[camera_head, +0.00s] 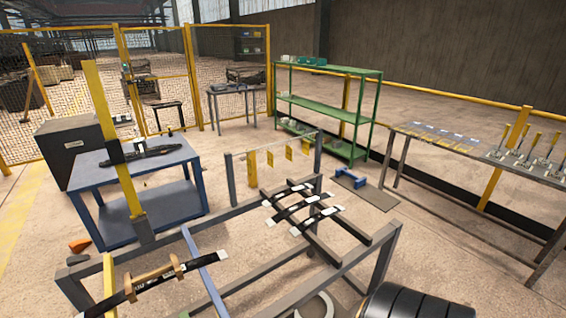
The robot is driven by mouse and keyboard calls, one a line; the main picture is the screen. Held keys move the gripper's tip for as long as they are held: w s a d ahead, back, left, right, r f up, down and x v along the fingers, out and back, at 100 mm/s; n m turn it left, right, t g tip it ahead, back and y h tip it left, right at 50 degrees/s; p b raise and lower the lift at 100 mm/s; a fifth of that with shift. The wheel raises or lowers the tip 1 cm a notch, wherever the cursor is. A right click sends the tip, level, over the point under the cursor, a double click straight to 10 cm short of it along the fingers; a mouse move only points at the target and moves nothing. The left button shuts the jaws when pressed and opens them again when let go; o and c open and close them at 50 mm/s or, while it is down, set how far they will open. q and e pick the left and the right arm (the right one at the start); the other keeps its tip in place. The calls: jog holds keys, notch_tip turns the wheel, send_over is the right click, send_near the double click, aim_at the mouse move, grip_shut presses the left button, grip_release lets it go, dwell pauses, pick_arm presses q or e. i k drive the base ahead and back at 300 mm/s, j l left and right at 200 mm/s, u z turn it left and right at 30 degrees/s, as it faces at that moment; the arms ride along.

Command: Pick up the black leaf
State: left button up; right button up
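Several dark leaf-like strips are in view, and I cannot tell which one the task means. One long black leaf (148,156) lies on the blue table at the left, partly behind a yellow post. Several black leaves with pale ends (305,205) lie across the grey rack in the middle. Another long black leaf (204,259) lies across the rack at the lower left, with tan pieces (152,279) around or on it. Neither of my grippers shows in the head view.
The blue table (105,173) stands at the left. The grey rack frame (378,262) fills the lower middle. A green shelf (330,113) stands behind, and a table with yellow-handled tools (528,145) is at the right. A dark ribbed round thing (415,303) is at the bottom right.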

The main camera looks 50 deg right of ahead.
aim_at(296, 231)
jog(key=z, duration=1.9)
jog(key=u, duration=0.3)
jog(key=i+l+u, duration=0.15)
jog(key=l+u, duration=0.6)
jog(key=u, duration=0.15)
jog(key=l+u, duration=0.5)
